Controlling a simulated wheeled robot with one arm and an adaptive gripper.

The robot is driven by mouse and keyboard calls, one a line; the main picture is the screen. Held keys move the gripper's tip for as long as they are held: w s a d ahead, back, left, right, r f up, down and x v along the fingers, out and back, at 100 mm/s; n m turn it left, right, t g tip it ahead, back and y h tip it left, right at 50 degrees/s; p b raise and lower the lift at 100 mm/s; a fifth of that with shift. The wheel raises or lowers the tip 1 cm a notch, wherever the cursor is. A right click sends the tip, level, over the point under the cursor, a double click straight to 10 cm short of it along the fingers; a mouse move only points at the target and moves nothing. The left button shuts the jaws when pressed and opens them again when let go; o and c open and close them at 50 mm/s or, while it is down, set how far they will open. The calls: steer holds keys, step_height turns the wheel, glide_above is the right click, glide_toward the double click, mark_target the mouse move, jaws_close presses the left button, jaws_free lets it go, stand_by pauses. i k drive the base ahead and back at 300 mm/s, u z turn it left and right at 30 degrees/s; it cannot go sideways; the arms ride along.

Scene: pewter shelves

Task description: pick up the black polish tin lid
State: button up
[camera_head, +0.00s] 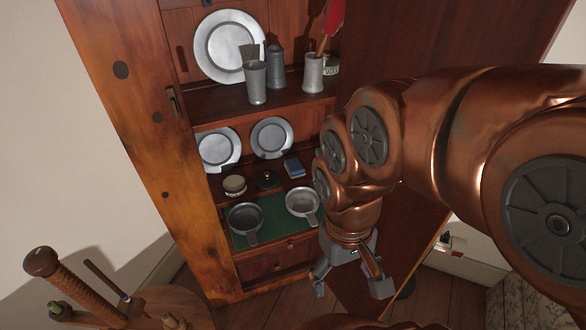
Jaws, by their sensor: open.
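A small, low black item (267,180) with a yellowish spot on top lies on the cupboard's middle shelf. It looks like the black polish tin lid, but it is too small to be sure. It sits between a round pale-sided tin (235,186) on its left and a small blue box (294,168) on its right. My gripper (350,283) hangs in front of the cupboard, lower and to the right of the black item, well apart from it. Its fingers are spread, point downward and hold nothing.
Two handled pewter bowls (245,219) (301,203) sit on green cloth (272,219) below. Two plates (218,148) (272,137) lean behind the middle shelf. Pewter vessels (256,82) stand above. The cupboard's left post (140,120) borders the shelves. A wooden object with pegs (150,308) stands front left.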

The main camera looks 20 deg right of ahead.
mark_target(266, 178)
steer(key=k, duration=1)
steer(key=z, duration=1.05)
steer(key=i, duration=1)
steer(key=u, duration=2.75)
